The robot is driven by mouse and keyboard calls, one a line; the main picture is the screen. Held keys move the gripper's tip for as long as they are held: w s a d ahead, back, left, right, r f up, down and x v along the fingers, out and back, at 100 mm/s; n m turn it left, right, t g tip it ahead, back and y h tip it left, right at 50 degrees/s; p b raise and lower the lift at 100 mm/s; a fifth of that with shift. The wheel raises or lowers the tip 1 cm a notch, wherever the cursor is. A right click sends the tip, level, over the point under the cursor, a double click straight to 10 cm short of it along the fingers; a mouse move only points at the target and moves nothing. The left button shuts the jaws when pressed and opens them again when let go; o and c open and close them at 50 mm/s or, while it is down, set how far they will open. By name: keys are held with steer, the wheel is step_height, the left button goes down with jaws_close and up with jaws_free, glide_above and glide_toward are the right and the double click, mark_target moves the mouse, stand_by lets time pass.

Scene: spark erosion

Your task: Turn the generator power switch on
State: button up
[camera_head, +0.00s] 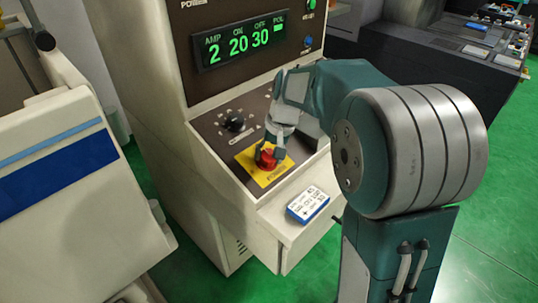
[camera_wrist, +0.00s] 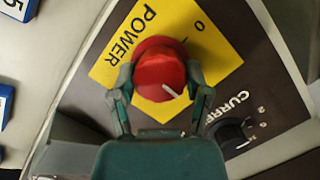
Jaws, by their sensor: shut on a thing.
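The generator power switch (camera_head: 266,160) is a red rotary knob with a white pointer mark, set on a yellow plate (camera_head: 246,158) marked POWER. In the wrist view the red knob (camera_wrist: 160,72) sits between the two fingers of my gripper (camera_wrist: 160,88), which are shut on its sides. The white mark points toward the lower right of that view, and a "0" is printed on the yellow plate (camera_wrist: 205,50) above right of the knob. In the head view my gripper (camera_head: 268,148) reaches down onto the knob and partly hides it.
A black CURRENT knob (camera_head: 232,122) is beside the plate, also in the wrist view (camera_wrist: 230,132). The display (camera_head: 240,42) above is lit green. A blue-edged white card (camera_head: 308,204) lies on the ledge in front. A cream machine (camera_head: 60,170) stands at left.

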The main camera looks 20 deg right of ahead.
steer(key=shift+s+f, duration=0.1)
steer(key=shift+f, duration=0.05)
steer(key=o, duration=1.1)
steer(key=shift+o, duration=0.2)
steer(key=shift+r, duration=0.2)
steer(key=shift+r, duration=0.3)
steer(key=v, duration=1.1)
